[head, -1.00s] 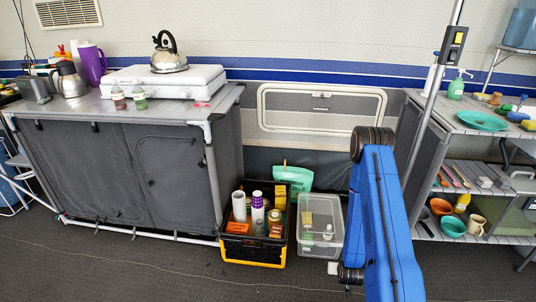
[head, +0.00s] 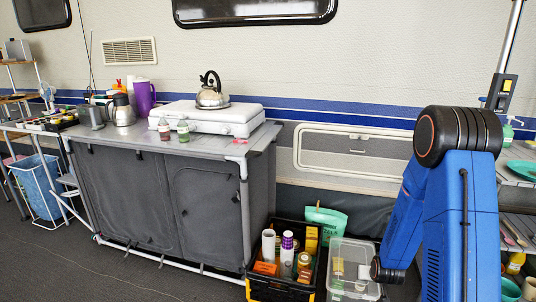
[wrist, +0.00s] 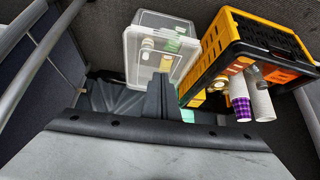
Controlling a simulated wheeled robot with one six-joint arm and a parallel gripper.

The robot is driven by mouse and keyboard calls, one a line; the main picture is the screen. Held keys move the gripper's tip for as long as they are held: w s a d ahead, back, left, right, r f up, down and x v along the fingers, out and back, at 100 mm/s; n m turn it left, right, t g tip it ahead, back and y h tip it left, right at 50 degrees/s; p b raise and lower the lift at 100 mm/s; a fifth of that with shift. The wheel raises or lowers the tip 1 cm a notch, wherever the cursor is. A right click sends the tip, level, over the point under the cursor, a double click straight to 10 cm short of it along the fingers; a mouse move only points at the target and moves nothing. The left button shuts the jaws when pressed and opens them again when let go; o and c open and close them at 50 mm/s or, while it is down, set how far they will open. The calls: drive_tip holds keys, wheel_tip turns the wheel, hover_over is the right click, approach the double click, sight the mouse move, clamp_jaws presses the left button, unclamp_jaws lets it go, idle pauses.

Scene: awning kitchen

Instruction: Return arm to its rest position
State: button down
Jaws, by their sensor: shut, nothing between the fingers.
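My blue arm (head: 455,215) stands at the right of the head view, folded, with its black joint on top. My gripper is hidden in that view. In the wrist view my gripper (wrist: 161,96) shows as dark fingers, shut and empty, above a grey body at the bottom edge. The fingers point towards the floor area by the clear bin (wrist: 150,60) and the black-and-yellow crate (wrist: 215,65), which appear beyond them. I see no contact with either.
The grey cabinet (head: 155,205) with a white stove (head: 225,117) and kettle (head: 211,95) stands left of my arm. The crate (head: 262,288) and clear bin (head: 350,255) are on the floor beside the arm. A shelf with a teal plate (head: 522,170) is at the right. Floor at front left is clear.

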drive_tip(key=s+a+r, duration=0.2)
drive_tip(key=s+r, duration=0.2)
drive_tip(key=r, duration=0.4)
drive_tip(key=s+a+r+n, duration=0.1)
drive_tip(key=s+a+r, duration=0.15)
drive_tip(key=r, duration=0.55)
drive_tip(key=s+a+r, duration=0.2)
drive_tip(key=s+r, duration=0.3)
drive_tip(key=r, duration=0.3)
drive_tip(key=s+a+r, duration=0.1)
drive_tip(key=s+r, duration=0.3)
drive_tip(key=s, duration=0.4)
drive_tip(key=s+a+r+g+y, duration=0.1)
drive_tip(key=s+r, duration=0.3)
drive_tip(key=s, duration=0.4)
drive_tip(key=s+a+r+n+g, duration=0.1)
drive_tip(key=s+r, duration=0.3)
drive_tip(key=s, duration=0.4)
drive_tip(key=shift+a+r, duration=0.3)
drive_tip(key=shift+a, duration=0.5)
drive_tip(key=shift+s, duration=0.1)
